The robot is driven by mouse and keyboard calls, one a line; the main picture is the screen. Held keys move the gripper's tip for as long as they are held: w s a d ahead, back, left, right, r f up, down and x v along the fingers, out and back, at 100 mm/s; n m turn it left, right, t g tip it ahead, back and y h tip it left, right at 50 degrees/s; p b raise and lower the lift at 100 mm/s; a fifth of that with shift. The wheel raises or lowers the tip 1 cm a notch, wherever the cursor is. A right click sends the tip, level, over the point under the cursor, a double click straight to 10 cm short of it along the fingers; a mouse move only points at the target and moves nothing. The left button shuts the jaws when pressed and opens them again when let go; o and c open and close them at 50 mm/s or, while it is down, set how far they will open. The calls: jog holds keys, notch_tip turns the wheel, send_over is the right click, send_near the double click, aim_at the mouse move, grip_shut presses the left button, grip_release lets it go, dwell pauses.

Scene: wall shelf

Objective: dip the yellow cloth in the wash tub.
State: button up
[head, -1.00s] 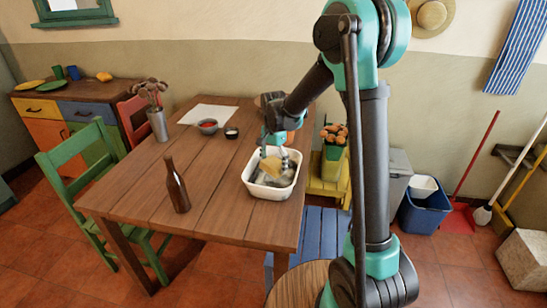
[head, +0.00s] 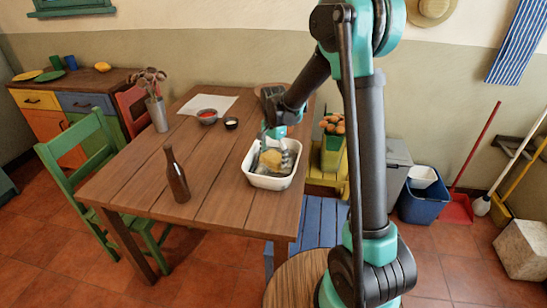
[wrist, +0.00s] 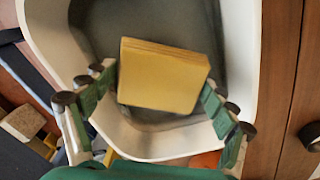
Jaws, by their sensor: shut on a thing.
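The yellow cloth (head: 271,158) is a thick folded block. It shows large in the wrist view (wrist: 162,78), over the dark grey inside of the tub. My gripper (wrist: 160,92) is shut on it, with green fingers at its left and right sides. In the head view my gripper (head: 274,150) points down over the tub. The white wash tub (head: 262,181) stands on the wooden table near its right edge. The cloth is within the tub's outline; I cannot tell whether it touches the grey contents.
On the table (head: 225,200) are a brown bottle (head: 177,178), a red-filled bowl (head: 207,117), a small dark bowl (head: 231,123), a vase (head: 157,113) and a white sheet (head: 209,104). A blue bench (head: 322,226) and yellow stool stand to the right.

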jog(key=shift+f, duration=1.6)
dwell(1.8)
jog(key=shift+r, duration=6.55)
